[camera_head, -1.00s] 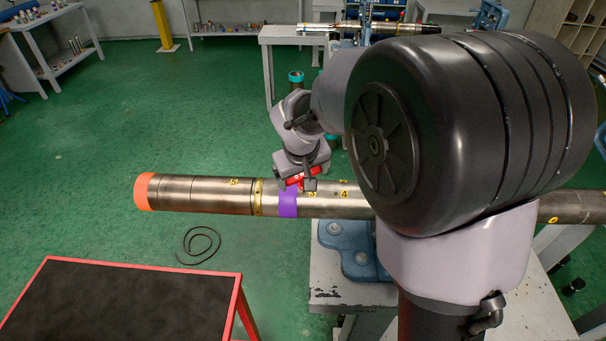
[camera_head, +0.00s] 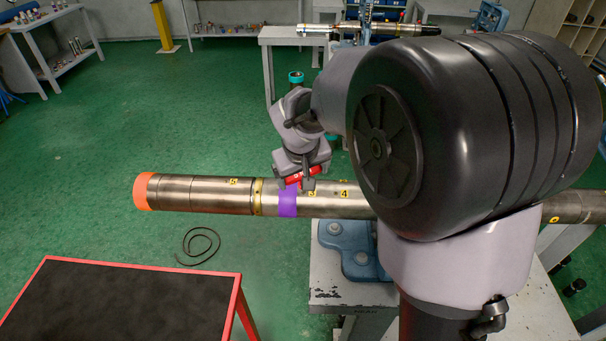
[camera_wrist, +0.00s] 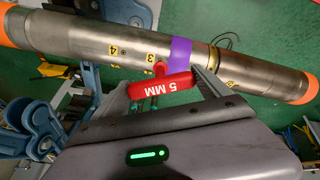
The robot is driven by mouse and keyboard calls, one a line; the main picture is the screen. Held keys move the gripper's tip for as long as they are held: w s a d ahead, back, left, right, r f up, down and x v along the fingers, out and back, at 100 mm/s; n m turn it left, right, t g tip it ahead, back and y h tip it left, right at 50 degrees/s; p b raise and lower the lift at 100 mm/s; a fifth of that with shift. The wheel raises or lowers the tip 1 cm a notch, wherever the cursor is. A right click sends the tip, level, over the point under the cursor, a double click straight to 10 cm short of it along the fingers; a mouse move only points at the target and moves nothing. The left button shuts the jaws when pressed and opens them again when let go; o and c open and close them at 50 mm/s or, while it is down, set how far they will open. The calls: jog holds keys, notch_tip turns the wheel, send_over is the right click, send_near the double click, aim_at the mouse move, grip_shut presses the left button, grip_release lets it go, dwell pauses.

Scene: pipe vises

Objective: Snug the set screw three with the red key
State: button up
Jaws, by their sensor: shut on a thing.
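The red key (camera_wrist: 162,87), marked 5 MM, is held between the fingers of my gripper (camera_wrist: 172,88) in the wrist view. It also shows as a red bar in the head view (camera_head: 305,175), just above the steel pipe (camera_head: 205,193). The label 3 (camera_wrist: 151,57) is on the pipe beside the purple band (camera_wrist: 181,54). The key's red end lies close to label 3. Its tip and the set screw three are hidden, so I cannot tell whether they touch. Label 4 (camera_wrist: 113,49) has a dark screw hole beside it.
The pipe has an orange end (camera_head: 146,191) at the left and rests on a blue vise (camera_head: 350,245) on a grey bench (camera_head: 335,292). A red-edged black table (camera_head: 120,300) stands in front at the left. A dark coil (camera_head: 201,245) lies on the open green floor.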

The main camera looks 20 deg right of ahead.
jog(key=shift+m+b, duration=0.4)
jog(key=shift+b, duration=0.05)
dwell(0.9)
dwell(0.3)
jog(key=shift+n+p, duration=0.4)
jog(key=shift+n, duration=0.1)
jog(key=shift+p+v, duration=0.65)
jog(key=shift+v, duration=0.45)
jog(key=p+v, duration=0.1)
jog(key=v, duration=0.1)
jog(key=shift+s+r, duration=0.1)
jog(key=shift+r, duration=0.25)
jog(key=shift+a, duration=0.1)
